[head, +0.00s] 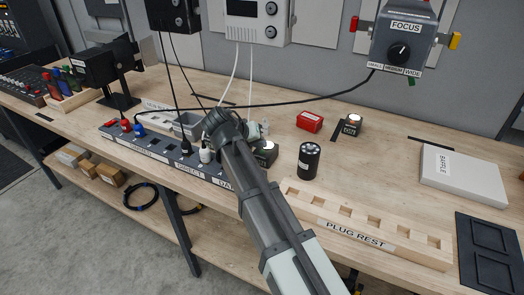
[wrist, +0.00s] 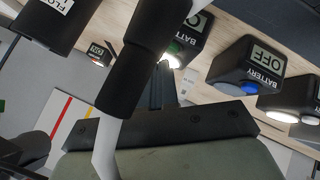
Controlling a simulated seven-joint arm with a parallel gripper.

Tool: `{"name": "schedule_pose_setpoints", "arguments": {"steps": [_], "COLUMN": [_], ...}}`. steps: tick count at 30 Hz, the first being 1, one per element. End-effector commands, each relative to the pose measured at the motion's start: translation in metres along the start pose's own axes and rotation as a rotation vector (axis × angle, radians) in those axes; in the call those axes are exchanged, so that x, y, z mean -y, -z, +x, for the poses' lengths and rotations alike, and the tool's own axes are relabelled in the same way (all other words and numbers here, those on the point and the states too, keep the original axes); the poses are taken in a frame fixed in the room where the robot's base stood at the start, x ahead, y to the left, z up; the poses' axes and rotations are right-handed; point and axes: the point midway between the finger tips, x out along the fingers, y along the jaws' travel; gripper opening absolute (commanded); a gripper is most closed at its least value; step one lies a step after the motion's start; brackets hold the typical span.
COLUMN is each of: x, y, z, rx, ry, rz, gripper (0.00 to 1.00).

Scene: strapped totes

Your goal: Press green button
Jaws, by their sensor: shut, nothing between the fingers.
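In the wrist view a black box labelled BATTERY (wrist: 193,35) carries a green button (wrist: 176,46) on its lower side, beside a glowing white lamp. Beside it is another black box labelled BATTERY OFF (wrist: 248,68) with a blue button (wrist: 230,89). My gripper (wrist: 162,85) is shut and empty, its dark fingers pointing toward the green-button box. I cannot tell whether they touch it. A black plug with a white cable (wrist: 132,80) crosses close in front of the wrist camera.
A labelled socket strip (head: 150,146) with plugs and cables lies left of my arm. A black cylinder (head: 309,160), a red box (head: 309,121) and a wooden plug rest (head: 380,232) stand to the right. The FOCUS box (head: 402,38) is on the wall.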

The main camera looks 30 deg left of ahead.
Motion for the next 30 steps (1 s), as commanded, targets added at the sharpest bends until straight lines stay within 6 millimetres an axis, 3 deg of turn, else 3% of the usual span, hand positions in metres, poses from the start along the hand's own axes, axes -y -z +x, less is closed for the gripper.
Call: {"name": "schedule_pose_setpoints", "arguments": {"steps": [30], "x": [0.0046], "y": [-0.0046], "z": [0.0063], "rx": [0.000], "ry": [0.000], "rz": [0.000], "gripper": [0.00]}}
